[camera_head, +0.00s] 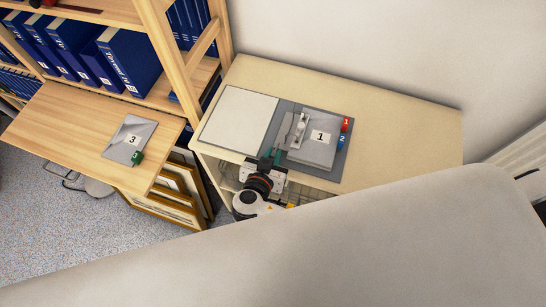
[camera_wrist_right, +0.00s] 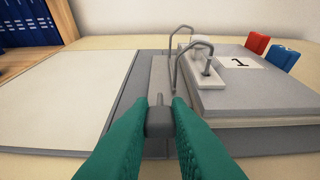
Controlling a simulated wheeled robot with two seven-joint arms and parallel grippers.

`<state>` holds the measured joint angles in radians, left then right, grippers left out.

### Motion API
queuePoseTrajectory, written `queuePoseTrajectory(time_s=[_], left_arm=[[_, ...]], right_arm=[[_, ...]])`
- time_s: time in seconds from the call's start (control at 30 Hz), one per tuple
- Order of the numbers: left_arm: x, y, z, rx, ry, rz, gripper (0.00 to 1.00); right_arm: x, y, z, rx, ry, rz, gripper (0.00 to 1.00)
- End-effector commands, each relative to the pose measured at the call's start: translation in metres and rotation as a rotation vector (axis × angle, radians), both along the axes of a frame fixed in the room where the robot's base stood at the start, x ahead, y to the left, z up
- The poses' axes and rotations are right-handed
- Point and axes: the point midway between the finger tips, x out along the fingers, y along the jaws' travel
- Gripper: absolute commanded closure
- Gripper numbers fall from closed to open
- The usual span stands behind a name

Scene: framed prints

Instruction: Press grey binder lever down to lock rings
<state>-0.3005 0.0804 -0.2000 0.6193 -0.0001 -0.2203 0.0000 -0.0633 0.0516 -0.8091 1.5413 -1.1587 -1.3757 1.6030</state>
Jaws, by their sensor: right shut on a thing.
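An open grey binder lies on the beige table, with its pale inner cover (camera_head: 237,118) on the left and a stack of grey sheets marked 1 (camera_head: 318,138) on the right. Metal rings (camera_wrist_right: 187,60) rise from its mechanism at the stack's left edge; I cannot tell if they are fully closed. My right gripper (camera_head: 271,160) reaches in from the table's front edge. In the right wrist view, its green fingers (camera_wrist_right: 160,125) are shut on the grey lever (camera_wrist_right: 160,117) at the near end of the mechanism. My left gripper is not in view.
Red and blue tabs (camera_head: 346,125) stick out at the stack's right. A grey divider marked 3 (camera_head: 130,138) with a green tab lies on the wooden desk (camera_head: 60,120) at left. Blue binders (camera_head: 128,60) fill the shelf behind. The table's right part is clear.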

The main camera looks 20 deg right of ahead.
Motion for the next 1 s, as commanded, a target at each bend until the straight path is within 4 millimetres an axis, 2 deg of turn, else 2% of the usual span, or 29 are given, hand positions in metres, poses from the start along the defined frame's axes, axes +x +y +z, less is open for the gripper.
queuePoseTrajectory(time_s=[0.47, 0.5, 0.6, 0.63, 1.0], left_arm=[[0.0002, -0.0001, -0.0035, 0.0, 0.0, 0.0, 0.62], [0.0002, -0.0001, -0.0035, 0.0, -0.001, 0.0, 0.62], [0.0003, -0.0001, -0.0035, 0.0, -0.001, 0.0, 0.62], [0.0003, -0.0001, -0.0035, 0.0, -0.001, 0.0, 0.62], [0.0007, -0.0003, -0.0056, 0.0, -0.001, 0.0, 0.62]], right_arm=[[-0.0002, 0.0, -0.0009, -0.009, -0.011, 0.0, 1.0], [-0.0002, 0.0, -0.0009, -0.009, -0.011, 0.0, 0.81], [-0.0002, 0.0, -0.0009, -0.009, -0.011, 0.0, 0.64], [-0.0002, 0.0, -0.0008, -0.009, -0.011, 0.0, 0.62], [-0.0058, 0.0041, 0.0011, -0.006, -0.01, 0.001, 0.62]])
